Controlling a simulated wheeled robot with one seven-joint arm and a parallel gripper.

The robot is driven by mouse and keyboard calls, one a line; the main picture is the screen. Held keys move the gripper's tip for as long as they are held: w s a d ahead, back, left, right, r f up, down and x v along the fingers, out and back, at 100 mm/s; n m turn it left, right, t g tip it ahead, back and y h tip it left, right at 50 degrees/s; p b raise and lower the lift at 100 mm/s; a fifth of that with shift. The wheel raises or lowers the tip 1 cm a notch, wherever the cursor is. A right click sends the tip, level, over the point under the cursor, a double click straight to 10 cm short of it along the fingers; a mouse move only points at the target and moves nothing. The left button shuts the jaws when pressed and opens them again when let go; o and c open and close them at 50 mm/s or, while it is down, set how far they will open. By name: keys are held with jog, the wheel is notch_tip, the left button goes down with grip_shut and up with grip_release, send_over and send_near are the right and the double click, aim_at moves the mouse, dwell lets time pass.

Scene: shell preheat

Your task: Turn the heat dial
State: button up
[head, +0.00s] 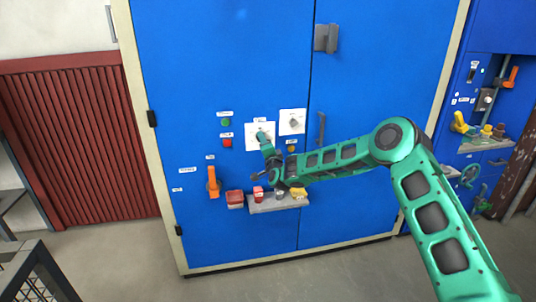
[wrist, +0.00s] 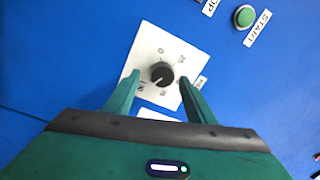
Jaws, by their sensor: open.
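A round black dial (wrist: 161,75) sits on a white square plate (wrist: 148,48) with a numbered scale; its white pointer mark is toward the lower left in the wrist view. In the head view this is the left plate (head: 251,140) on the blue cabinet, and my arm's end partly hides the dial there. My gripper (wrist: 159,80) is open, with one finger on each side of the dial; the fingers look apart from it. My gripper (head: 262,136) also shows at that plate in the head view. The plate's label is too small to read.
A second dial (head: 294,123) is on a plate to the right. A green START button (wrist: 243,16), a red button (head: 227,142) and an orange lever (head: 213,183) are on the left. A shelf (head: 270,206) with small containers juts out below my gripper.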

jog(key=v, duration=0.8)
jog(key=shift+s+f, duration=0.2)
jog(key=shift+s, duration=0.1)
jog(key=shift+d, duration=0.15)
jog(key=s+d+r+n+g+h, duration=0.15)
jog(key=s+d+g, duration=0.25)
jog(key=s+d, duration=0.65)
jog(key=s+d+r+n+g+h, duration=0.1)
jog(key=s+d+n+g+h, duration=0.35)
jog(key=d, duration=1.15)
jog(key=s+d+r+n+g+h, duration=0.1)
jog(key=s+d+r+g, duration=0.1)
jog(key=s+d, duration=0.9)
jog(key=s+d+r+m+g+h, duration=0.1)
jog(key=s+d+g, duration=0.1)
jog(key=s+d, duration=0.5)
jog(key=s+d+r+m+g, duration=0.1)
jog(key=s+d+g, duration=0.15)
jog(key=s, duration=0.75)
jog(key=s+g+y, duration=0.2)
jog(key=s, duration=1.7)
jog(key=shift+a+f+m+g, duration=0.15)
jog(key=shift+f+m+g, duration=0.15)
jog(key=shift+f, duration=0.05)
